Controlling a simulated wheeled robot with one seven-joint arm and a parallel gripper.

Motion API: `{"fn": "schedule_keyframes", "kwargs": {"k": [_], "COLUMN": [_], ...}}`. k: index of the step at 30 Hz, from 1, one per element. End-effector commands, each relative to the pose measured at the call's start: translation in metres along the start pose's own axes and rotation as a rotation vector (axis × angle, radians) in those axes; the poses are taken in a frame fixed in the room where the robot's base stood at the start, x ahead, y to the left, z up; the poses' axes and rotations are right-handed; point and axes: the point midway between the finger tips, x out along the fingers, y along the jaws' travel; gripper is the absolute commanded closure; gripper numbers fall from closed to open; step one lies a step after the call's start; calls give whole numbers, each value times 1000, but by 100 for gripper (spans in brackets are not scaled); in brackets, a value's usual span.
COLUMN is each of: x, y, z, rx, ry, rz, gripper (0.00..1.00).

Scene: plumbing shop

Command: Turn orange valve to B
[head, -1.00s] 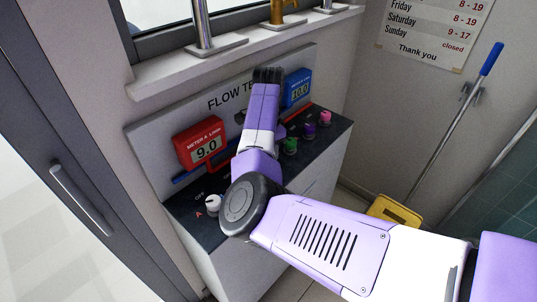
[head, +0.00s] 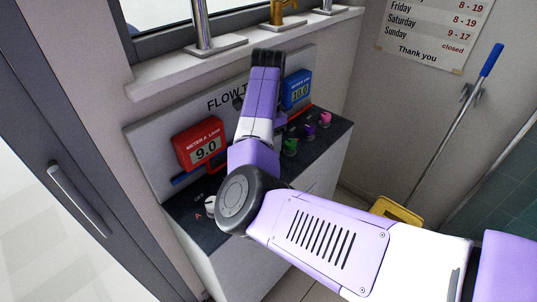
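The orange valve is not visible; my arm covers the middle of the flow test bench (head: 186,222). A white knob (head: 209,202), partly covered by my elbow, sits at the left, next to a red letter A. Green (head: 290,146), purple (head: 309,131) and pink (head: 324,119) knobs stand in a row on the right. The red meter (head: 200,146) reads 9.0 and the blue meter (head: 297,89) reads 10.0. My forearm rises over the bench toward the backboard. My gripper cannot be made out; it seems hidden behind the forearm, so its fingers and any contact are unseen.
A window sill (head: 160,77) with metal taps is just above the backboard, close to the top of my forearm. A grey door frame with a handle (head: 78,198) is on the left. A yellow-headed broom (head: 398,211) leans at the right wall.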

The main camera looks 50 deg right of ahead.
Motion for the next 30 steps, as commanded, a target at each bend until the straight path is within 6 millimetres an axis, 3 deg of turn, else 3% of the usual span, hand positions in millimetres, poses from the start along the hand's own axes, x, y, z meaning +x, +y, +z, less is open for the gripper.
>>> {"fn": "schedule_keyframes", "kwargs": {"k": [3, 9, 27, 30], "x": [-17, -31, -32, -32], "y": [-1, 0, 0, -8], "z": [0, 0, 0, -6], "rx": [0, -1, -7, -45], "ry": [0, -1, -1, 26], "rz": [-3, 0, 0, -35], "gripper": [41, 41, 41, 41]}}
